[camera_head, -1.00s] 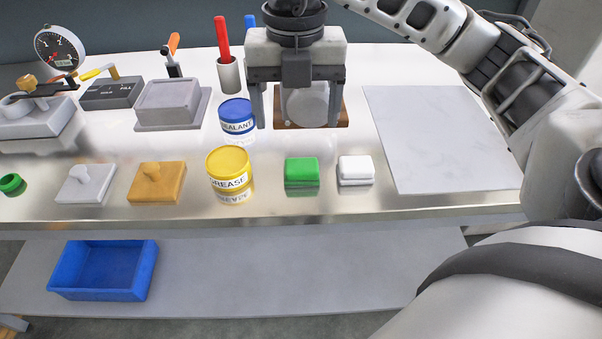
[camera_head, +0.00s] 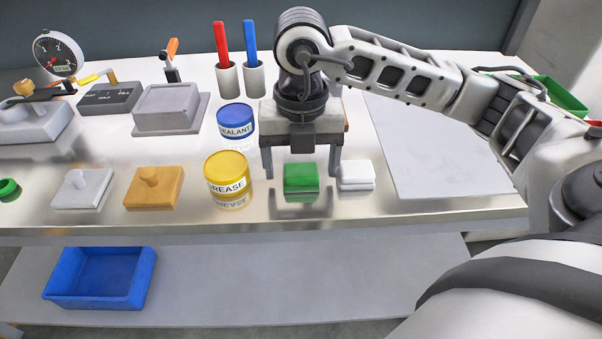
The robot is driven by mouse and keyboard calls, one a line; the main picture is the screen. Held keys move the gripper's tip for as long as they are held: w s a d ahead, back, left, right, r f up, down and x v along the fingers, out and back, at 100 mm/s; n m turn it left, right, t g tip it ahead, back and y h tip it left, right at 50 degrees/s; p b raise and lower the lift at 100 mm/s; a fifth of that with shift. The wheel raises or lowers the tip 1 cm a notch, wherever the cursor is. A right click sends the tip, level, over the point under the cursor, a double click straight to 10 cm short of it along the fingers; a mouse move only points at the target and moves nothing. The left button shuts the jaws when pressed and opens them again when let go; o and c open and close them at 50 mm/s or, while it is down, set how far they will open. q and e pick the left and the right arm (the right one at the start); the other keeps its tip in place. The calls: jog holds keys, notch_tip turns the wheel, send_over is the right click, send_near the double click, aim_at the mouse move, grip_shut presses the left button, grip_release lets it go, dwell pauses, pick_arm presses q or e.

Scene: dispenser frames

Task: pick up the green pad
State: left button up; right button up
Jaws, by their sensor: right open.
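The green pad (camera_head: 301,178) lies near the front edge of the metal bench, left of a white pad (camera_head: 356,175). My right gripper (camera_head: 301,173) is open, its fingers pointing down. One finger shows on each side of the green pad in the picture. The right finger shows between the green pad and the white pad. I cannot tell how high the fingertips are above the bench. My left gripper is out of view.
A yellow grease tin (camera_head: 227,179) stands left of the green pad, with a blue sealant tin (camera_head: 236,121) behind it. An orange block with a knob (camera_head: 155,188) is further left. A grey board (camera_head: 440,150) lies right. A blue bin (camera_head: 98,278) is on the lower shelf.

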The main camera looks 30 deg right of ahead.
aim_at(300, 169)
jog(key=c, duration=1.1)
jog(key=shift+r, duration=0.5)
notch_tip(300, 169, up, 3)
jog(key=shift+a+f, duration=0.1)
jog(key=shift+f, duration=0.1)
jog(key=s+a+r, duration=0.3)
jog(key=s+a+r+p, duration=0.1)
jog(key=s+a+r, duration=0.1)
jog(key=a+r, duration=0.1)
jog(key=s+a+r+p, duration=0.1)
jog(key=s+a+r, duration=0.2)
jog(key=a, duration=0.1)
jog(key=shift+s+a+r, duration=0.2)
jog(key=shift+s+a, duration=0.15)
jog(key=shift+a, duration=0.05)
